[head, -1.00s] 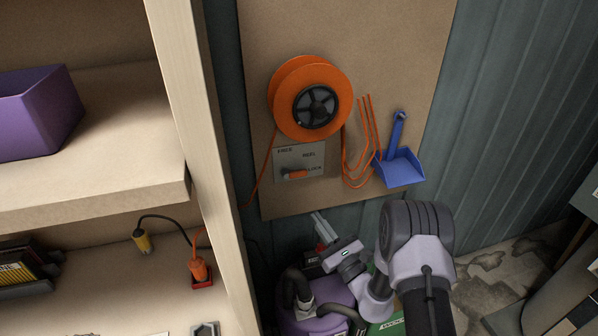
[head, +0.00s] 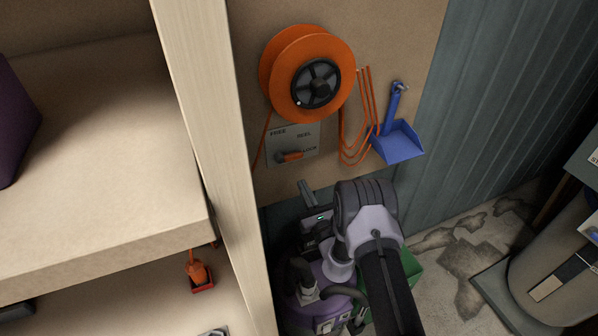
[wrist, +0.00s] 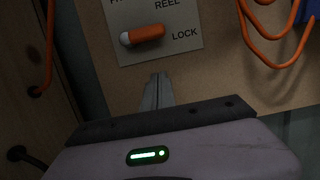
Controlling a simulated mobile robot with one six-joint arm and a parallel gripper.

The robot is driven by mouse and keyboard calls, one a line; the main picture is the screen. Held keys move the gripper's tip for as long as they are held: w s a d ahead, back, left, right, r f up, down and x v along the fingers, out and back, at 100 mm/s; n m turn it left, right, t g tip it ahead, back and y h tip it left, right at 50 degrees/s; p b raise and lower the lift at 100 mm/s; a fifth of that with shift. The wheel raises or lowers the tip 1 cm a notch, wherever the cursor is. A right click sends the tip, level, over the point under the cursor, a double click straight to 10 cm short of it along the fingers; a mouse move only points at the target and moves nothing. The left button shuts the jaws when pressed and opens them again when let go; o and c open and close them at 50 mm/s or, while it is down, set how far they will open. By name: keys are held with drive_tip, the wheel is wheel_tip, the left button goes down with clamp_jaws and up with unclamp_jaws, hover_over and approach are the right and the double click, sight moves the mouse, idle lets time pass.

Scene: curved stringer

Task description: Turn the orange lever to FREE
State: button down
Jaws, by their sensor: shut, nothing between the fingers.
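The orange lever (head: 291,156) sits on a grey plate (head: 303,140) below the orange reel (head: 308,74). The plate is marked FREE at upper left, REEL, and LOCK at right. The lever lies nearly level, its orange end pointing right toward LOCK. In the wrist view the lever (wrist: 143,35) shows a whitish left end and the LOCK word to its right. My gripper (head: 306,190) is shut and empty, below the plate and apart from the lever. Its fingertips (wrist: 158,80) show below the lever in the wrist view.
Orange cord hangs in loops (head: 358,130) right of the plate, beside a blue dustpan (head: 398,141). A wooden shelf post (head: 213,150) stands close on the left. A purple machine (head: 325,290) and a green box (head: 412,275) stand below my arm.

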sight(289, 156)
drive_tip(key=x, duration=0.3)
drive_tip(key=shift+w+a+b, duration=0.15)
drive_tip(key=shift+w+b, duration=0.2)
drive_tip(key=shift+r, duration=2.1)
